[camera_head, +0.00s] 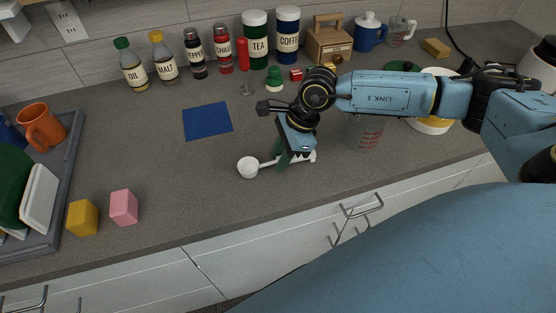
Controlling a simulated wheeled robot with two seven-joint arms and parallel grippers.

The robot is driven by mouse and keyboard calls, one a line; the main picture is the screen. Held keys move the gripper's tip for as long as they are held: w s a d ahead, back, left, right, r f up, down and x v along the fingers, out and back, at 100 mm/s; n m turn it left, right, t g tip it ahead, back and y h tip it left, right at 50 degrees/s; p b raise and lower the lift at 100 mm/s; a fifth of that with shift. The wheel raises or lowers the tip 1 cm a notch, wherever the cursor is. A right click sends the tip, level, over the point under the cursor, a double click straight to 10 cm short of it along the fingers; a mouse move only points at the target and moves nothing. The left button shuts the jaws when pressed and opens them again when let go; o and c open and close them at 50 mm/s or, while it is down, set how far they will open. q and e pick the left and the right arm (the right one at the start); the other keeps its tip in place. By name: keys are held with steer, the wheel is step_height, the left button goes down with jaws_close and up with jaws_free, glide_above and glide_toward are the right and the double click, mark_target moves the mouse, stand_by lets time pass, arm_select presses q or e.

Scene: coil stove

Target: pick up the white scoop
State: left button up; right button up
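The white scoop (248,167) lies near the middle of the counter, its round bowl to the left and its handle running right. My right gripper (292,157) reaches in from the right and points down over the scoop's handle. It hides part of the handle, and a bit of white shows on its far side. Its fingers are at the handle, but I cannot tell whether they are closed on it. The scoop looks to be at counter level. My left gripper is not in view.
A blue square mat (207,121) lies behind the scoop. A yellow block (82,217) and a pink block (123,207) sit at the front left, near a grey rack (66,160). A clear measuring glass (369,132) stands under my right arm. Bottles and canisters line the back.

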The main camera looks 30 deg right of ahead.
jaws_close()
step_height(320, 180, up, 10)
steer(key=shift+c, duration=0.7)
jaws_free()
jaws_close()
